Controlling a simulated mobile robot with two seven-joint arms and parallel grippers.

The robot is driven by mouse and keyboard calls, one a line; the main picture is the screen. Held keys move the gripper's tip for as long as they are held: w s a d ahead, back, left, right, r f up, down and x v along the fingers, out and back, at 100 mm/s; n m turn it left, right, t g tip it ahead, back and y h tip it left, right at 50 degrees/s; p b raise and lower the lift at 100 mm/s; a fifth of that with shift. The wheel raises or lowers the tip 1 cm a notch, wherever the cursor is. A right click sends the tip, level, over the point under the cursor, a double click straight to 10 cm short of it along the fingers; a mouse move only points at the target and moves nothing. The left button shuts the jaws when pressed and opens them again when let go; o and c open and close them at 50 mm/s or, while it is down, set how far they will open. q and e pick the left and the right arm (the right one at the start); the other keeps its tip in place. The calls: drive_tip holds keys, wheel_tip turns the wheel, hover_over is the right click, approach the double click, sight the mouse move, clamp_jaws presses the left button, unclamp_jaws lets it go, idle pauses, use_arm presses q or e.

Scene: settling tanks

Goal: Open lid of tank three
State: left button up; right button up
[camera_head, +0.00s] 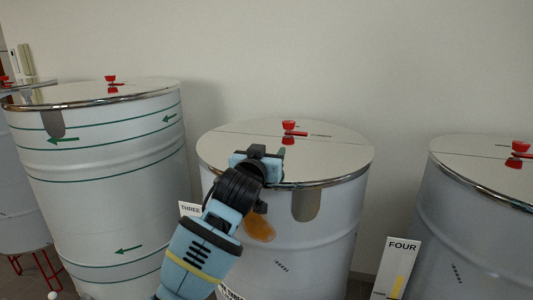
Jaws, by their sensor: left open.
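Tank three (330,235) is the white cylinder in the middle, with its sign (190,209) partly hidden behind my arm. Its flat metal lid (335,150) lies closed on top and carries a red knob (290,128) near the back. My left gripper (277,158) is open at the lid's front left edge, in front of the knob and apart from it. The gripper and arm hide part of the rim. I cannot tell whether the fingers touch the lid. My right gripper is out of view.
A tank with green bands and arrows (110,185) stands at the left, its lid closed with a red knob. Tank four (470,240) stands at the right behind a sign reading FOUR (402,258). A plain wall is behind. Narrow gaps separate the tanks.

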use_arm(q)
drive_tip(key=shift+c, duration=0.2)
